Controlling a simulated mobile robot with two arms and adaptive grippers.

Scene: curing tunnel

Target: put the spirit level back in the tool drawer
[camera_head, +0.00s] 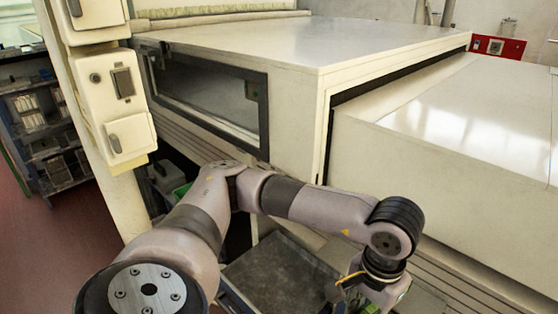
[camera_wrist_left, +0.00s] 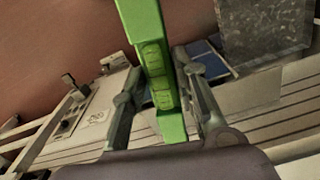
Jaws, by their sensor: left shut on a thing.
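A bright green bar, which looks like the spirit level (camera_wrist_left: 158,75), runs down the middle of the left wrist view. My left gripper (camera_wrist_left: 158,78) is shut on it, with one finger on each side. The bar's upper end runs out of the picture. In the head view my left arm comes in from the left and its wrist bends down at the lower right; the left gripper (camera_head: 375,299) is only partly visible at the bottom edge. A dark grey tray or open drawer (camera_head: 275,275) lies below the arm; I cannot tell which. My right gripper is not in view.
A large cream machine housing (camera_head: 290,45) with a dark window (camera_head: 210,95) fills the back. A cream post with switch boxes (camera_head: 118,110) stands at the left, before a dark shelf (camera_head: 50,130). The reddish floor (camera_head: 70,240) at left is clear.

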